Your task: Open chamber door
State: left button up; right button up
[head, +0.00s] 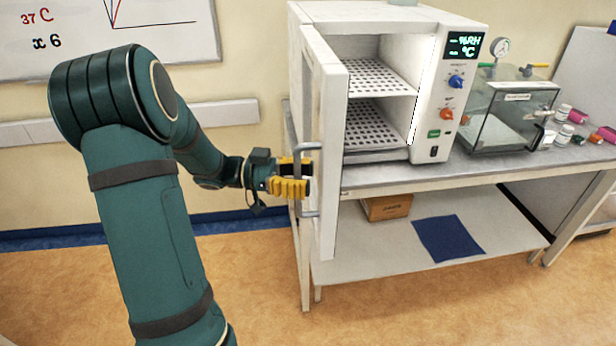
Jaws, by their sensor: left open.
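The white chamber (462,104) stands on the bench at the centre right. Its door (329,150) is swung open to the left, and the inside with two perforated shelves (380,78) shows. A grey bar handle (310,212) is on the door's outer face. My left gripper (302,178), with yellow fingers, is at the handle, its open fingers around or beside the bar; I cannot tell whether they touch it. My right gripper is not in view.
A clear glass-walled box (510,110) with a gauge stands right of the chamber, near several small bottles (563,113). The lower shelf (360,250) holds a cardboard box (387,207) and a blue cloth (447,238). The floor in front is clear.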

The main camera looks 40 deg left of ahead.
pick_arm(q)
jog(key=v, duration=1.1)
jog(key=shift+s, duration=0.1)
